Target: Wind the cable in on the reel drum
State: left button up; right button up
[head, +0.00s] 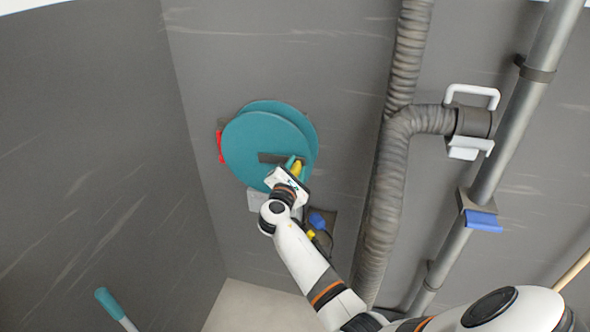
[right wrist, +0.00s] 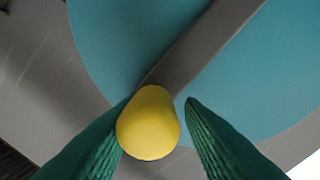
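The reel drum (head: 250,145) is a round teal disc pair on the grey wall; it fills the background of the right wrist view (right wrist: 120,40). A dark grey crank bar (right wrist: 205,45) crosses its face and bears a yellow knob (right wrist: 148,125), which also shows in the head view (head: 297,169). My right gripper (right wrist: 158,100) has its green fingers on either side of the knob. The knob lies against or close to the left-hand finger, with a narrow gap to the right-hand one. No cable can be made out clearly. My left gripper is out of view.
A ribbed grey duct (head: 385,200) runs down the wall right of the reel, and a metal pipe (head: 510,120) with a blue-handled fitting (head: 483,221) is farther right. A teal-ended handle (head: 110,303) rises at lower left. Small blue and yellow items (head: 318,220) sit below the reel.

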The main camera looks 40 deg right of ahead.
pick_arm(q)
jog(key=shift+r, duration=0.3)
pick_arm(e)
jog(key=shift+w+a+r, duration=0.2)
jog(key=shift+a+r, duration=0.05)
jog(key=shift+r, duration=0.1)
jog(key=r, duration=0.1)
jog(key=r+p, duration=0.1)
jog(key=w+r+p, duration=0.1)
jog(key=r, duration=0.1)
jog(key=shift+a, duration=0.35)
jog(key=shift+w+a+r+p, duration=0.1)
jog(key=shift+a+r+p, duration=0.1)
jog(key=shift+p, duration=0.2)
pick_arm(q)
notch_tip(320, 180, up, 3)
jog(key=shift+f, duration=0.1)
pick_arm(e)
jog(key=shift+w+f, duration=0.1)
jog(key=shift+w+a+r, duration=0.95)
jog(key=shift+w+r, duration=0.15)
jog(key=shift+r, duration=0.15)
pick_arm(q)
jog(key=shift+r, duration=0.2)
pick_arm(e)
jog(key=shift+w+a+r, duration=0.2)
jog(key=shift+w+a, duration=0.05)
